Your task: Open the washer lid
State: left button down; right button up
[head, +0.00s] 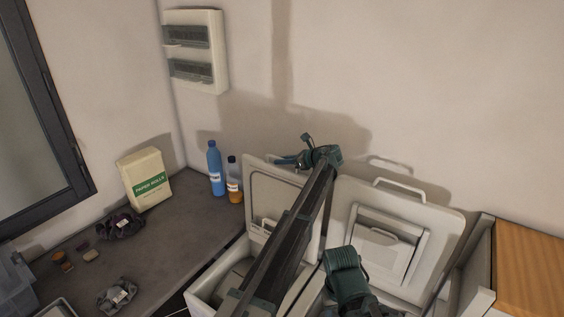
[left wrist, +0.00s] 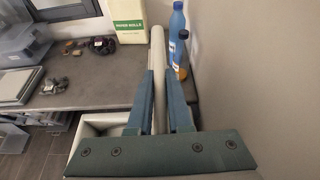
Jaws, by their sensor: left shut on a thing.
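Two white toploaders stand side by side in the head view, both with lids raised. Which one is the washer is not marked. The left lid (head: 262,190) stands nearly upright near the wall, its inner face towards me. My left gripper (head: 287,161) is at its top edge. In the left wrist view, the blue fingers of my left gripper (left wrist: 158,88) are closed on either side of the pale lid (left wrist: 158,55), seen edge-on. The right lid (head: 352,205) leans back with a handle on its top edge. My arm hides part of both machines. My right gripper is not in view.
A grey counter (head: 180,228) at the left holds a paper rolls pack (head: 145,180), a blue bottle (head: 215,170), an orange-filled bottle (head: 235,185) and dark cloth bundles (head: 118,226). A wooden-topped cabinet (head: 535,265) stands at the right. The wall is close behind the lids.

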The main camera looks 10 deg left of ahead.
pick_arm(q)
jog(key=c, duration=0.8)
grip_release()
jog(key=shift+c, duration=0.2)
jog(key=shift+r, duration=0.1)
jog(key=p+v, duration=0.3)
jog(key=v, duration=0.4)
jog(key=shift+s+d+r, duration=0.1)
jog(key=shift+s+d, duration=0.05)
jog(key=shift+d, duration=0.05)
